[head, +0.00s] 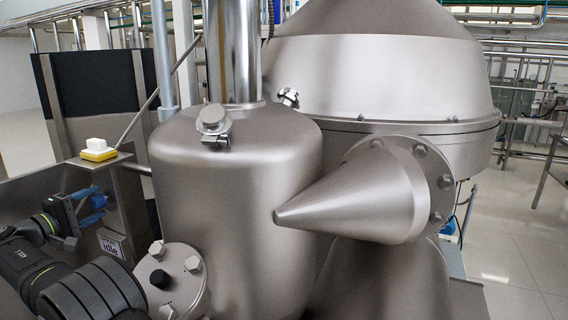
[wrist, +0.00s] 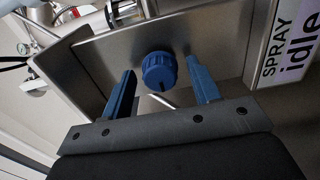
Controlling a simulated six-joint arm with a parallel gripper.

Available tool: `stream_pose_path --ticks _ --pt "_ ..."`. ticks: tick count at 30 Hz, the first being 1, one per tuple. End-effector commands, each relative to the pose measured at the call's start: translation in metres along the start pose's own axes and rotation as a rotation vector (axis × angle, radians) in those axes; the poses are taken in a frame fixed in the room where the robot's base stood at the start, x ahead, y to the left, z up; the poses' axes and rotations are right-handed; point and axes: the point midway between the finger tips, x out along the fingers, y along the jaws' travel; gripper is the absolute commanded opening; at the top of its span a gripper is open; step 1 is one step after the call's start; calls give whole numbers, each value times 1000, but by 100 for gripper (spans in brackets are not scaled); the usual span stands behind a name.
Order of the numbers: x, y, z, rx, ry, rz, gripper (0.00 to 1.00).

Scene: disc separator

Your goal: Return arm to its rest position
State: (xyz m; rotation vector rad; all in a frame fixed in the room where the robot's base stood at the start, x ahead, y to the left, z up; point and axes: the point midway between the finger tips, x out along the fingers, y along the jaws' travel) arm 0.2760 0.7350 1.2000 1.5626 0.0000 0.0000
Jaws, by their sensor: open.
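My arm comes in from the lower left of the head view. My gripper (head: 93,203) is at its end, in front of the steel panel at the left. In the wrist view its two blue fingers are spread apart, with nothing held between them. A blue ribbed knob (wrist: 159,72) on the steel panel shows between the fingertips, with a visible gap on each side. How far the fingertips are from the knob in depth is hard to tell. In the head view I cannot tell the knob from the blue fingers.
A yellow and white block (head: 98,150) sits on a small ledge just above my gripper. A label reading "idle" (head: 111,244) is beside it. The large steel vessel (head: 235,190) and a flanged cover with bolts (head: 172,280) stand close to the right of my arm.

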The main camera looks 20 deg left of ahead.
Motion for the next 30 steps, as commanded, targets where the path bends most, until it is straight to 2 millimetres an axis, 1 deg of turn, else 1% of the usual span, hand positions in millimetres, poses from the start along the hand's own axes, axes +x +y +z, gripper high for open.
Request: stream_pose_path --ticks 30 --pt "0 0 0 789 0 0 56"
